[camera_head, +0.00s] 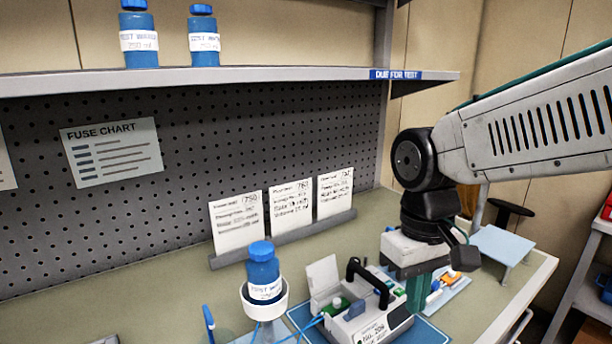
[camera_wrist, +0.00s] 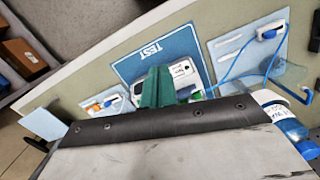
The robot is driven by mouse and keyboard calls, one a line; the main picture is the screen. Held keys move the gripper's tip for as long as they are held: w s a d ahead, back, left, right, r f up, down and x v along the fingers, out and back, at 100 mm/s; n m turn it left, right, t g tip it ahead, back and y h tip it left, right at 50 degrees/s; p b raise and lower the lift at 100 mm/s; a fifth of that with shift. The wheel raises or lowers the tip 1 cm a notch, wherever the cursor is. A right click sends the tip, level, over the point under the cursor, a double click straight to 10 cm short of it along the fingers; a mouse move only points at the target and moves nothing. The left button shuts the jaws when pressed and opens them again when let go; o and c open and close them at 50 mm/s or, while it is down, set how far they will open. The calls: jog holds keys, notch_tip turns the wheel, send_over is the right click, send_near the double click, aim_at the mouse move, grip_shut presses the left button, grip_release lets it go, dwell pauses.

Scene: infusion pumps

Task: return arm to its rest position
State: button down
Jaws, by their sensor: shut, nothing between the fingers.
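My arm reaches in from the right in the head view, and my gripper (camera_head: 418,290) points down over the right part of the bench. Its green fingers are together with nothing between them. In the wrist view my gripper (camera_wrist: 158,84) shows its green fingers side by side in front of the pump. The infusion pump (camera_head: 372,322), white with a black handle, stands on a blue mat just left of my gripper. In the wrist view the pump (camera_wrist: 183,72) is partly hidden behind the fingers on the mat marked TEST (camera_wrist: 160,50). I cannot tell the exact gap between fingers and pump.
A blue-capped bottle (camera_head: 263,268) sits in a white round holder left of the pump. Three cards (camera_head: 290,208) stand in a rack behind. A shelf (camera_head: 230,78) with two bottles hangs above. A small light-blue stand (camera_head: 503,242) is at the bench's right end.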

jog(key=s+d+r+m+t, duration=0.1)
jog(key=s+d+m, duration=0.3)
jog(key=s+d, duration=0.6)
jog(key=shift+s+d+t, duration=0.15)
jog(key=shift+s+t, duration=0.55)
